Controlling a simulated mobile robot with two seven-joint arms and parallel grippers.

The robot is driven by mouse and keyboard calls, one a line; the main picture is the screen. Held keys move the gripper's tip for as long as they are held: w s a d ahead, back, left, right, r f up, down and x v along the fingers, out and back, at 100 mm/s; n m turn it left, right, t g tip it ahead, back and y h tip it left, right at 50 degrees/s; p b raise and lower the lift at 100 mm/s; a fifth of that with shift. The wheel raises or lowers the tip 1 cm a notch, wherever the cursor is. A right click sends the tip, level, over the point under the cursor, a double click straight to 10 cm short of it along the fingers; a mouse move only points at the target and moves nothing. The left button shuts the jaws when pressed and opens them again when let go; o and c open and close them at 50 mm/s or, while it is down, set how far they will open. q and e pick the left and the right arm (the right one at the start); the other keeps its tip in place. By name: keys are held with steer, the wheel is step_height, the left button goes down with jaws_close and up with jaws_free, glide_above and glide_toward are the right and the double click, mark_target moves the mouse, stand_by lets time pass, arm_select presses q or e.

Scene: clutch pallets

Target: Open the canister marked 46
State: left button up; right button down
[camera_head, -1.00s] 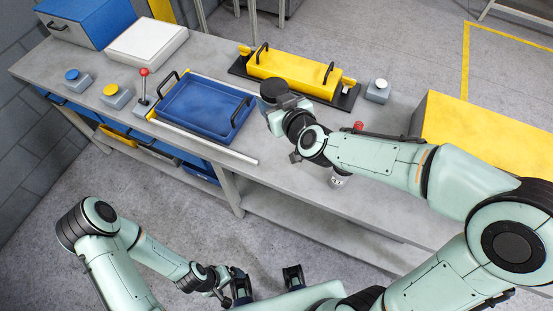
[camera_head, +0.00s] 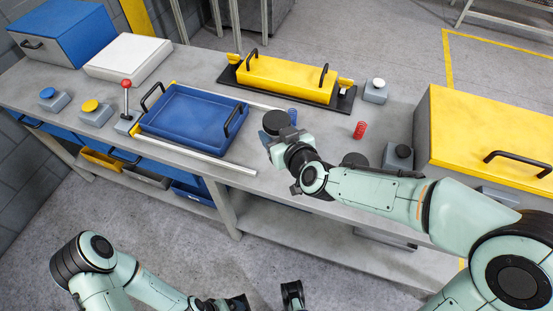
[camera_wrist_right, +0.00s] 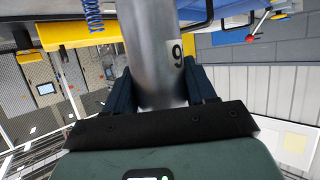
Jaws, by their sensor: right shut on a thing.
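A grey metal canister (camera_wrist_right: 152,60) fills the middle of the right wrist view. Its label shows one digit, like a 9 or a turned 6; the rest is out of sight. My right gripper (camera_wrist_right: 162,86) is shut on its sides. In the head view a round dark top (camera_head: 276,122), apparently the canister's lid, stands just beyond my right gripper (camera_head: 290,140); the body below it is mostly hidden. My left gripper (camera_head: 265,299) hangs low in front of the bench, fingers apart and empty, partly cut off by the frame's bottom edge.
The bench carries a blue tray (camera_head: 188,120), a yellow handled box (camera_head: 287,80), a blue spring (camera_head: 292,117), a red spring (camera_head: 360,130), a black button box (camera_head: 398,158) and a large yellow chest (camera_head: 480,125). A red-knobbed lever (camera_head: 126,90) stands left of the tray.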

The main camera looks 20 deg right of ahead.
step_height(320, 180, down, 8)
steer(key=b, duration=0.2)
steer(key=shift+r+b, duration=0.25)
steer(key=shift+b, duration=0.15)
arm_select(q)
steer(key=f, duration=0.1)
steer(key=w+f, duration=0.1)
steer(key=shift+w+f, duration=0.15)
steer(key=shift+f, duration=0.2)
arm_select(e)
steer(key=shift+r, duration=0.1)
arm_select(q)
steer(key=shift+w+f+t, duration=0.1)
steer(key=shift+f+t, duration=0.05)
steer(key=shift+t, duration=0.15)
arm_select(e)
steer(key=shift+c, duration=1.8)
jaws_free()
steer(key=shift+f, duration=0.2)
